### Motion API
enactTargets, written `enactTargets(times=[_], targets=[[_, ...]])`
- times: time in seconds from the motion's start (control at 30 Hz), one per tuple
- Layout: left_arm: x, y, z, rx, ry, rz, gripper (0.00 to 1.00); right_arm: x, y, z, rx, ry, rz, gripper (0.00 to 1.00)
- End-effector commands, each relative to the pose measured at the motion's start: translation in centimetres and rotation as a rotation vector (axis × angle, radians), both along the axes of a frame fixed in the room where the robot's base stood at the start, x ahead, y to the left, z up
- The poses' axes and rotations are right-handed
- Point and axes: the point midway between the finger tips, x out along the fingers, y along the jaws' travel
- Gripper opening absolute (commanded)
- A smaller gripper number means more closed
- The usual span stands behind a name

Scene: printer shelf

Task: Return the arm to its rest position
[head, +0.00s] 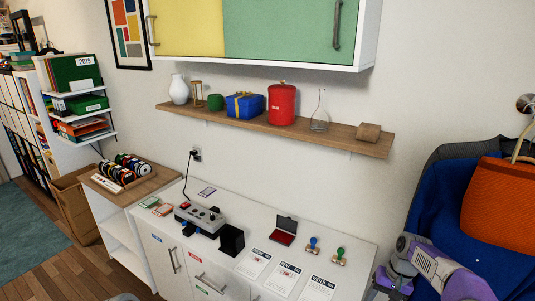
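My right arm (440,268), purple and pale grey, comes in at the lower right corner. It bends in front of the blue garment, to the right of the white cabinet. I can make out only arm links there, and no gripper fingers show. No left gripper shows; a small grey piece at the bottom edge is too cut off to identify.
A white cabinet (205,268) carries a grey device (200,217), a black box (231,239), an ink pad (283,232), stamps (313,245) and papers. A wooden shelf (345,137) above holds several objects. An orange bag (497,200) hangs at right.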

Motion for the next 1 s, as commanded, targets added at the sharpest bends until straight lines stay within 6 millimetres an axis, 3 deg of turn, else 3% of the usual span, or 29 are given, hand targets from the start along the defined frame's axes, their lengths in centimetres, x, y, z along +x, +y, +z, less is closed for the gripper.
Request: enactTargets(times=[0.03,0.27,0.47,0.57,0.7,0.83,1.0], targets=[[0.1,0.0,0.0,0.001,-0.003,0.001,0.43,-0.2,1.1,-1.7,0.011,0.006,0.014,0.56],[0.2,0.0,0.0,0.001,-0.004,0.0,0.43,-0.8,4.9,-7.7,0.04,-0.023,0.046,0.56],[0.1,0.0,0.0,0.001,-0.003,0.0,0.43,-3.2,9.7,-14.1,0.077,-0.051,0.074,0.56],[0.1,0.0,0.0,0.001,-0.003,0.001,0.43,-6.0,13.0,-18.0,0.099,-0.066,0.087,0.56],[0.1,0.0,0.0,0.001,-0.003,0.001,0.43,-11.3,17.3,-22.4,0.122,-0.09,0.095,0.56],[0.1,0.0,0.0,0.001,-0.003,0.001,0.43,-16.5,20.2,-24.6,0.128,-0.108,0.094,0.56],[0.1,0.0,0.0,0.001,-0.003,0.001,0.43,-21.5,22.0,-25.4,0.124,-0.126,0.093,0.56]])
